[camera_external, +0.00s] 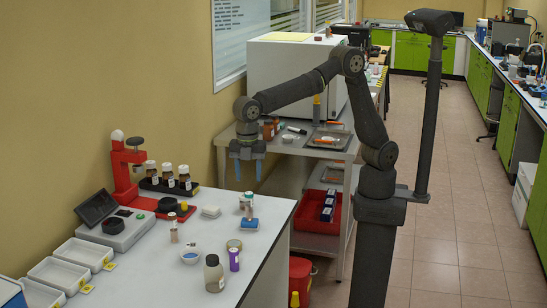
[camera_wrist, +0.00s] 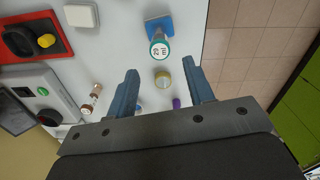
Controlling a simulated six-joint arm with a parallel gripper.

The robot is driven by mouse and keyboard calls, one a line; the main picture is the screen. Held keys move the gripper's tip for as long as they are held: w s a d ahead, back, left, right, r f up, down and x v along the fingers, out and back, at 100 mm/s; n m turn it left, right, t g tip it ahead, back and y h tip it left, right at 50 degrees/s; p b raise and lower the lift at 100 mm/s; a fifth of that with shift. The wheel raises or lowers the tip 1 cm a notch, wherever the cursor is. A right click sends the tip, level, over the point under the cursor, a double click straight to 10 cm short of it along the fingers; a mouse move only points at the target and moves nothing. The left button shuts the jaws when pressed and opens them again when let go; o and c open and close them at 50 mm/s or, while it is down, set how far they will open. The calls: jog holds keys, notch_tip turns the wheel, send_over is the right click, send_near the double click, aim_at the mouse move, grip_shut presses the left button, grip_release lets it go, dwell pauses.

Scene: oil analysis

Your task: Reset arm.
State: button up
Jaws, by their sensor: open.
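My gripper (camera_external: 248,172) hangs from my raised arm, fingers pointing down, above the far right part of the white table (camera_external: 262,265). Its blue fingers are apart and nothing is between them. In the wrist view my gripper (camera_wrist: 163,72) is also open, with the table well below it. A vial with a teal cap marked 25 (camera_wrist: 158,48) stands at a blue block (camera_wrist: 159,24). A small round jar with a yellowish lid (camera_wrist: 163,78) shows between the fingers but lies far below them. The vial (camera_external: 249,205) also shows in the external view.
A red stand (camera_external: 122,175), a rack with several brown bottles (camera_external: 168,184), a scale (camera_external: 115,230) and white trays (camera_external: 82,252) occupy the table's left side. A steel cart (camera_external: 285,148) stands behind.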

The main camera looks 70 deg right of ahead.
aim_at(249, 193)
jog(key=shift+f, duration=0.1)
notch_tip(249, 193, down, 12)
jog(key=shift+f, duration=0.25)
jog(key=shift+r, duration=2.2)
